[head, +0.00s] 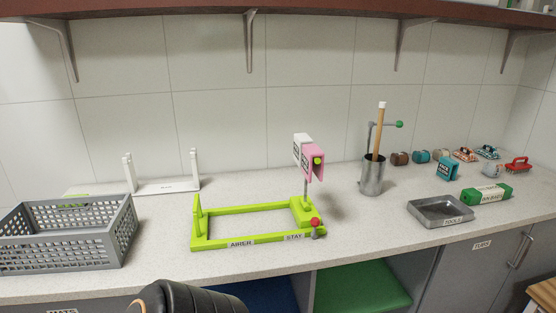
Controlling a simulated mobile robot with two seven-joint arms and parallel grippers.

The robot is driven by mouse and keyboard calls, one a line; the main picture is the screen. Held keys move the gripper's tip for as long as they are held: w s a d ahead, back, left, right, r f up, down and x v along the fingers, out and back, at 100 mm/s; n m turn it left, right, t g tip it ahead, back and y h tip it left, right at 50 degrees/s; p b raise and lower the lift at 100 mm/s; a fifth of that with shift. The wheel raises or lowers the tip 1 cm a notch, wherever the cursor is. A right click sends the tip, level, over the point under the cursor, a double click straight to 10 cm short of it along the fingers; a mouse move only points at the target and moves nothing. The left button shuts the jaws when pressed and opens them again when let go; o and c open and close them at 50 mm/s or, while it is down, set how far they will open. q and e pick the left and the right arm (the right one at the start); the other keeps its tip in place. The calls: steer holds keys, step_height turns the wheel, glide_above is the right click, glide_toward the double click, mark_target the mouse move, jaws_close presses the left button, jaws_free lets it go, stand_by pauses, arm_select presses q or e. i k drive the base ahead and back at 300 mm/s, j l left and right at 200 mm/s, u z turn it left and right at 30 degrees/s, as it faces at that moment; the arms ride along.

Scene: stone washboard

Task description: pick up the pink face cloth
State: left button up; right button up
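A pink cloth-like piece (313,164) hangs near the top of a thin upright post at the right end of the lime-green airer frame (240,208). A green rod end shows at the middle of the pink piece. A white piece (299,146) with dark lettering hangs just left of and behind it, hiding part of how they are held. The airer lies on the counter, labelled AIRER and STAY, with a red knob (315,222) at its front right corner. A dark ribbed part of my own arm shows at the bottom edge. Neither gripper is in view.
A grey perforated basket (75,232) stands at the left. A metal pot (372,176) with a wooden handle stands right of the airer. A grey TOOLS tray (441,211), a green box (487,193) and several small items are farther right. A shelf with brackets overhangs the back.

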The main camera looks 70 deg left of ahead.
mark_target(308, 151)
steer(key=u, duration=1.95)
